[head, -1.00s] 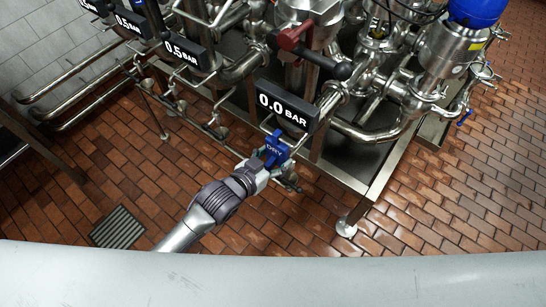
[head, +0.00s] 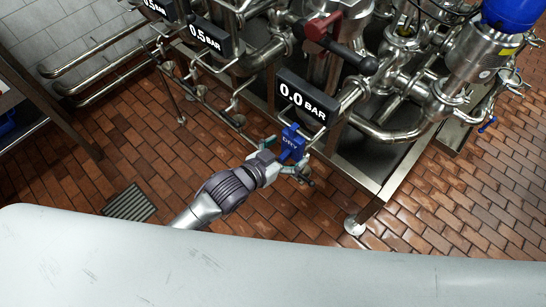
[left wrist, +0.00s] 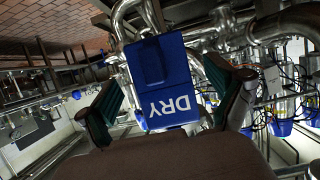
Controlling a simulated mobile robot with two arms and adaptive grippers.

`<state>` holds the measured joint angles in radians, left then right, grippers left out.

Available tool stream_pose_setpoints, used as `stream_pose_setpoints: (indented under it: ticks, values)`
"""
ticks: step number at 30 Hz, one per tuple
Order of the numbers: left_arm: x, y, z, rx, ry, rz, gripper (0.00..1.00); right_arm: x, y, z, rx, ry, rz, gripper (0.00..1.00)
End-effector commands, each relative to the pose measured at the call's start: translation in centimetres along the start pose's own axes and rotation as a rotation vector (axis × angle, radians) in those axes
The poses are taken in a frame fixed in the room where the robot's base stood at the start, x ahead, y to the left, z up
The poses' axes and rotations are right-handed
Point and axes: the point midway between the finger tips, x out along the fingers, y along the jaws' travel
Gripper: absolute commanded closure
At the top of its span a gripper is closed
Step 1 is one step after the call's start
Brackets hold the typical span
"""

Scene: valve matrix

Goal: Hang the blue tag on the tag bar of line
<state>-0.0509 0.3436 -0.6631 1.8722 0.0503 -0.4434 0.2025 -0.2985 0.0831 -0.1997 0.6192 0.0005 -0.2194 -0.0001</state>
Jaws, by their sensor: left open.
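The blue tag (head: 292,143), lettered DRY, is just below the 0.0 BAR display (head: 305,98) in the head view. It appears upside down in the left wrist view (left wrist: 163,82), its face filling the space between my fingers. My left gripper (head: 287,154) is open, with one finger on either side of the tag. In the left wrist view the green finger pads stand apart from the tag's edges. The tag's upper end and the bar behind it are mostly hidden, so I cannot tell exactly how it sits on the bar. My right gripper is not in view.
Steel pipes and valves stand close behind the tag, with a red-and-black valve handle (head: 338,42) above. Two 0.5 BAR displays (head: 207,38) (head: 157,8) are at the upper left. The tiled floor (head: 450,215) is clear at the lower right.

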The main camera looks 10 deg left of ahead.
Motion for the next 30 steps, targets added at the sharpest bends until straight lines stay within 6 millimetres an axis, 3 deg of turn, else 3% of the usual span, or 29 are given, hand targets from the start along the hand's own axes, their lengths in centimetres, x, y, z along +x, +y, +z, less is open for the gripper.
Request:
stream_pose_setpoints:
  ticks: [9, 15, 26, 29, 30]
  values:
    - [-6.8, 0.0, 0.1, 0.001, -0.003, 0.001, 0.07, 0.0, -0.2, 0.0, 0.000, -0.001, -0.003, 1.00]
    - [-9.7, 0.0, 0.1, 0.001, -0.002, 0.000, 0.07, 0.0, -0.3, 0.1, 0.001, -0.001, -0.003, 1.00]
    - [-10.5, -0.1, 0.2, 0.001, -0.003, -0.003, 0.07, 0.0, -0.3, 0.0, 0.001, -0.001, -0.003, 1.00]
    - [-9.8, -1.1, 2.1, -0.003, -0.035, -0.026, 0.07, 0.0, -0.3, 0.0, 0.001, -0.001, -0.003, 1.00]
    - [-9.2, -1.7, 3.5, -0.006, -0.059, -0.043, 0.07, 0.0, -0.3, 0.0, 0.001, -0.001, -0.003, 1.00]
